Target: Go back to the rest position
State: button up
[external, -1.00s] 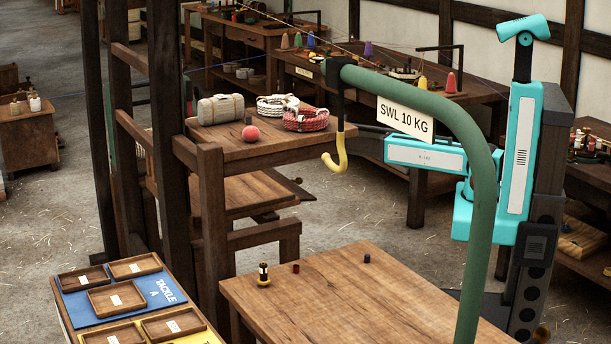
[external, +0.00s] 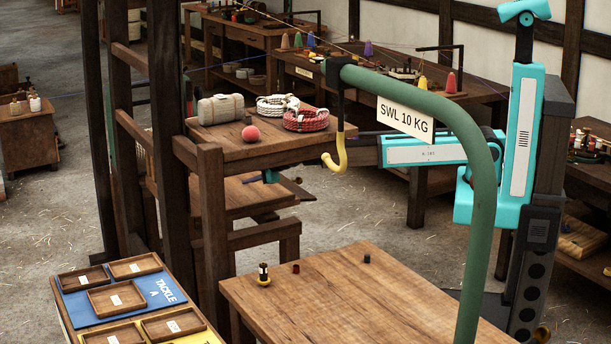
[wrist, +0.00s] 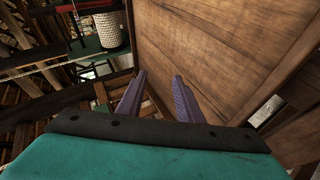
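My gripper (wrist: 157,88) shows in the wrist view with its two purple fingers apart and nothing between them, so it is open and empty. A wooden board fills the view just beyond and to the right of the fingers; I cannot tell whether they touch it. In the external view my teal arm (external: 425,150) reaches left from its column, passing behind the green davit. Most of its outer part is hidden by the wooden stand. A small teal piece, likely of my gripper, shows below the upper shelf, above the lower one.
The upper shelf (external: 225,145) holds a canvas roll (external: 219,109), a red ball (external: 250,133) and two rope coils (external: 306,119). The green davit (external: 483,220) with its yellow hook (external: 337,162) stands in front. A workbench (external: 330,310) carries several small items. Labelled trays (external: 113,299) stand at lower left.

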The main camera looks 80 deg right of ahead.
jog(key=s+a+r+n+p, duration=0.2)
jog(key=s+a+n, duration=0.15)
jog(key=a, duration=0.75)
jog(key=s+d+f+m+g+h, duration=0.1)
jog(key=s+d+f+m+g, duration=0.1)
jog(key=s, duration=0.3)
jog(key=s+d+f+m+g+p, duration=0.1)
jog(key=s+d+f+m+g, duration=0.2)
jog(key=s+m, duration=0.1)
jog(key=s+d+f+m+g+h+p, duration=0.1)
jog(key=s+d+f+m+g, duration=0.2)
jog(key=s, duration=0.3)
jog(key=shift+d+h, duration=0.2)
jog(key=shift+h, duration=0.1)
jog(key=s+d+f+m+g+y+p, duration=0.1)
jog(key=s+d+f+g, duration=0.15)
jog(key=s+f, duration=0.65)
jog(key=s+d+f+m+g+y, duration=0.15)
jog(key=s+d+f, duration=0.25)
jog(key=s+f, duration=0.5)
jog(key=s+f+m+g+y, duration=0.1)
jog(key=s+f, duration=0.4)
jog(key=s, duration=0.8)
jog(key=s+d+f+g+y, duration=0.1)
jog(key=s+f+g+y, duration=0.2)
jog(key=s, duration=1.1)
notch_tip(320, 180, down, 3)
jog(key=shift+r+m+g+y+p, duration=0.1)
jog(key=shift+m+g+y+p, duration=0.3)
jog(key=shift+g, duration=0.2)
